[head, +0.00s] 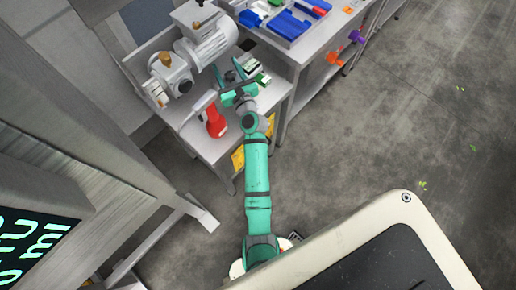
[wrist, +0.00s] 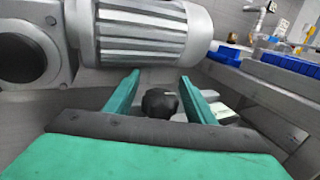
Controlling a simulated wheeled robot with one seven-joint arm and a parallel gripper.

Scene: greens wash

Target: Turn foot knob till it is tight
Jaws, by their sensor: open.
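A black foot knob (wrist: 159,103) shows in the wrist view, below the ribbed grey motor (wrist: 140,35). My gripper (wrist: 160,88) is open, with one green finger on each side of the knob and a visible gap to both. I cannot tell how deep the knob sits between the fingers. In the head view my gripper (head: 238,72) reaches in beside the motor (head: 208,42) on the grey bench. The knob cannot be made out there.
A red tool (head: 215,122) stands on the bench left of my arm. Blue trays (head: 290,24) lie on the adjoining table at the top. A yellow tag (head: 238,158) hangs at the bench's front. The floor to the right is mostly clear.

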